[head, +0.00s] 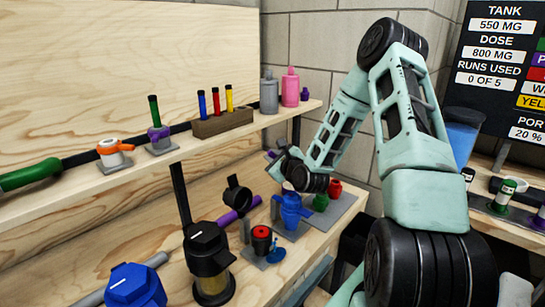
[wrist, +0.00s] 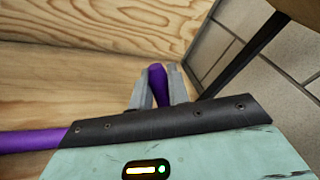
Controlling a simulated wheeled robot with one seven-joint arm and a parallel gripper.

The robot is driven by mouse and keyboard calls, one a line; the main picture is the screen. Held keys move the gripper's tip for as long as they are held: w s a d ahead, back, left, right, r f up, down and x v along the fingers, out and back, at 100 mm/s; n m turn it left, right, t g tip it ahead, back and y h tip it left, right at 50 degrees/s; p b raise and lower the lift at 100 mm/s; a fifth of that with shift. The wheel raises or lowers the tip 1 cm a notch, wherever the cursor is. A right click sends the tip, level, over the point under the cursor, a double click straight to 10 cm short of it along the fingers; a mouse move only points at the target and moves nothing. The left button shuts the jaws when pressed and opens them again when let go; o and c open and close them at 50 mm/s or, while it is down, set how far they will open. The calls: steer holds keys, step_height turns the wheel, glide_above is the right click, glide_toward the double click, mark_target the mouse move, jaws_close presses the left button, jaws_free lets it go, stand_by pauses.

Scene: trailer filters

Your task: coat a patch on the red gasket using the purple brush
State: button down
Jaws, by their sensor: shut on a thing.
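My gripper (wrist: 158,90) is shut on a purple handle, which I take for the purple brush (wrist: 157,80); it stands between the two grey fingers in the wrist view. The brush's bristle end cannot be made out. In the head view my gripper (head: 273,157) is small and partly hidden by my arm, held above the lower bench behind the blue housing. A red ring, which looks like the red gasket (head: 261,232), sits on top of a dark cup on a grey plate at the front of the bench. My gripper is apart from it, up and behind. Any coating on it is too small to tell.
A wooden rack (head: 222,122) on the upper shelf holds blue, red and yellow sticks. A blue housing (head: 290,211), a black pump (head: 207,250) and a purple pipe (head: 237,210) crowd the lower bench. The upper shelf (head: 75,192) overhangs the bench at the left.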

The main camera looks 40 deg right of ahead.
steer(key=shift+f, duration=0.5)
stand_by(1.2)
step_height(320, 180, up, 7)
steer(key=p, duration=0.5)
steer(key=shift+r+p, duration=0.1)
steer(key=shift+p, duration=0.25)
stand_by(0.7)
